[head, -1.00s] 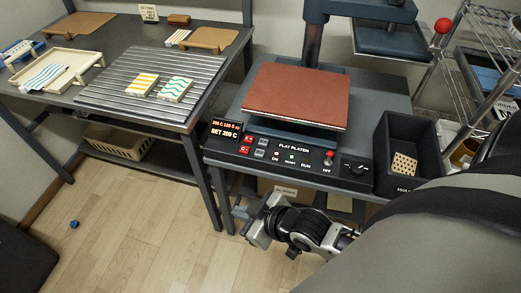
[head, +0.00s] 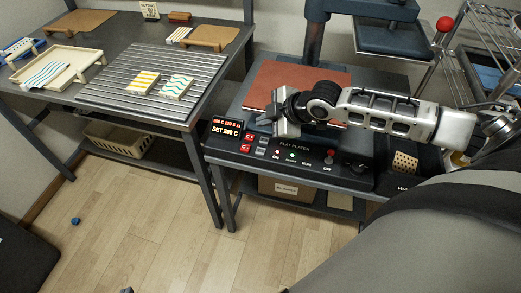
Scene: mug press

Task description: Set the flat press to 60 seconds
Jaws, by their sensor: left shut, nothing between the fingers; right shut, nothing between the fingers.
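The flat press (head: 346,158) stands right of the middle, with a rust-red pad (head: 262,90) partly hidden by my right arm. Its display (head: 225,130) shows an upper line that seems to read 200 C 120 S and a lower line SET 200 C. Beside it are two red buttons (head: 249,137) and two grey buttons (head: 262,141). A red knob (head: 330,155) sits above OFF, with a dial (head: 357,167) to its right. My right gripper (head: 279,118) is shut and empty, over the front of the press near the buttons; contact cannot be told. My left gripper is not visible.
A bench at left holds a ribbed metal rack (head: 120,82) with two patterned pieces and a cream tray (head: 92,59). A dark bin (head: 390,182) stands right of the press, partly behind my arm. A wire shelf (head: 487,35) stands at right.

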